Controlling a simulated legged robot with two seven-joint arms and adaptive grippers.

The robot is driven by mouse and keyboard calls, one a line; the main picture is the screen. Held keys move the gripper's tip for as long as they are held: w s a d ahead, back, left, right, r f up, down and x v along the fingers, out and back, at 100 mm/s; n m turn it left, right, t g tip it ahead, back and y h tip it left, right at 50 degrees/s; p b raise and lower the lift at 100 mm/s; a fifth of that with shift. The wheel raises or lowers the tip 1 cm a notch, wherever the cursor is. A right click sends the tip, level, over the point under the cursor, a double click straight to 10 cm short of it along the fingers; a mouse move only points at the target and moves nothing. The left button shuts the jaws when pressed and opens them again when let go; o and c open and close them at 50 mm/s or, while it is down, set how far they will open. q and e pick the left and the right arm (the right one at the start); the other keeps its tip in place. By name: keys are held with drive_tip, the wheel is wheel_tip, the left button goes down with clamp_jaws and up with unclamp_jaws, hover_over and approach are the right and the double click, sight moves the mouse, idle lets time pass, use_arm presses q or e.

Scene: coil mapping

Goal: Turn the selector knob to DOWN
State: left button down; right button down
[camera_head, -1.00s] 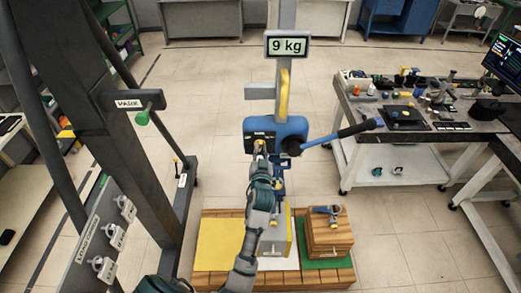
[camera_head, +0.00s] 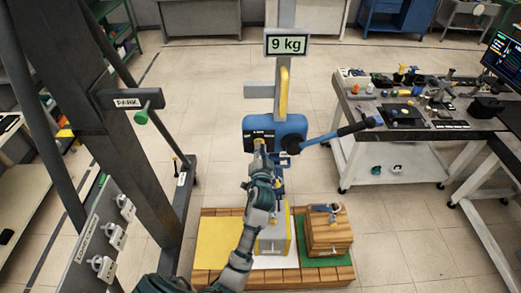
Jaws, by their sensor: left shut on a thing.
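The blue hoist head (camera_head: 292,127) hangs on a grey column in the middle of the head view. A dark selector plate (camera_head: 250,138) with small, unreadable lettering is on its left front. My left gripper (camera_head: 260,151) is at the lower part of this plate, shut on the selector knob. The gripper hides the knob, so its pointing direction cannot be told. My left arm reaches up from the bottom of the picture. My right gripper does not show.
A display (camera_head: 287,44) reads 9 kg. Below are a wooden pallet (camera_head: 328,275) and a wooden box (camera_head: 329,235). A dark frame (camera_head: 120,130) with a PARK label stands left. A cluttered workbench (camera_head: 365,120) stands right.

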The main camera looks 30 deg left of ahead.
use_arm(q)
drive_tip(key=shift+r, duration=0.25)
drive_tip(key=c, duration=1.2)
unclamp_jaws()
drive_tip(key=shift+w, duration=0.1)
drive_tip(key=shift+w+f, duration=0.1)
drive_tip(key=shift+f, duration=0.1)
drive_tip(key=v, duration=1.2)
drive_tip(key=shift+f, duration=0.1)
drive_tip(key=shift+a, duration=0.15)
